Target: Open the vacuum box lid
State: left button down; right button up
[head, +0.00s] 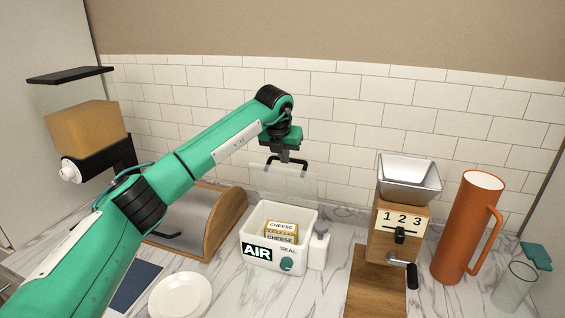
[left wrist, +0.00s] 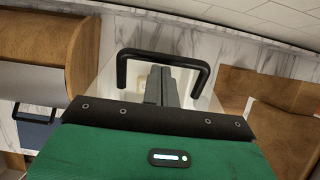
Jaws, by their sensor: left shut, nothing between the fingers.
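The white vacuum box (head: 275,262) stands on the counter, marked AIR and SEAL, with cheese packs (head: 281,233) visible inside. Its clear lid (head: 284,184) stands raised at the back of the box, tilted up. The black lid handle (head: 286,162) is at the lid's top edge, and it also shows in the left wrist view (left wrist: 163,56). My left gripper (head: 284,157) is shut with nothing between its fingers, at the handle. In the left wrist view its fingers (left wrist: 161,88) point into the handle's loop. Whether they touch it I cannot tell. My right gripper is not in view.
A wooden bread box (head: 226,220) and a white plate (head: 180,296) are left of the vacuum box. A dispenser (head: 88,130) is at far left. The tiled wall is close behind.

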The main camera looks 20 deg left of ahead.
pick_arm(q)
jog(key=shift+w+r, duration=0.1)
jog(key=shift+w, duration=0.35)
